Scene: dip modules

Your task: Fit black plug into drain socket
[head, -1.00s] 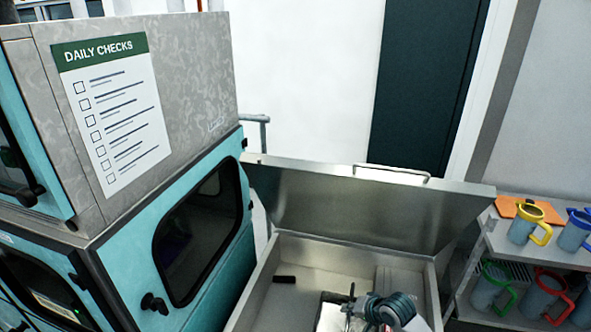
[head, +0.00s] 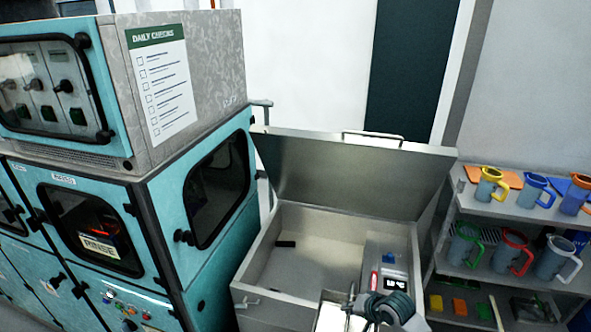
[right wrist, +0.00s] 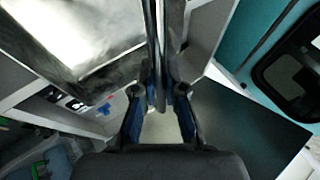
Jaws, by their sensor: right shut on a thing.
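A small black piece (head: 286,244) lies inside the open steel tank (head: 262,268), near its left wall; I cannot tell whether it is the plug or the drain socket. My right gripper (head: 352,297) is over the front right part of the tank. In the right wrist view its fingers (right wrist: 160,98) are closed on a thin grey upright bar (right wrist: 160,45). What this bar belongs to is not clear. A pale panel (head: 331,316) shows beside the gripper. My left gripper is out of view.
The tank's lid (head: 350,178) stands open at the back. A teal cabinet (head: 215,250) stands close on the left. A small display unit (head: 393,283) sits at the tank's right side. A shelf (head: 470,208) with coloured-handled jugs stands at the right.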

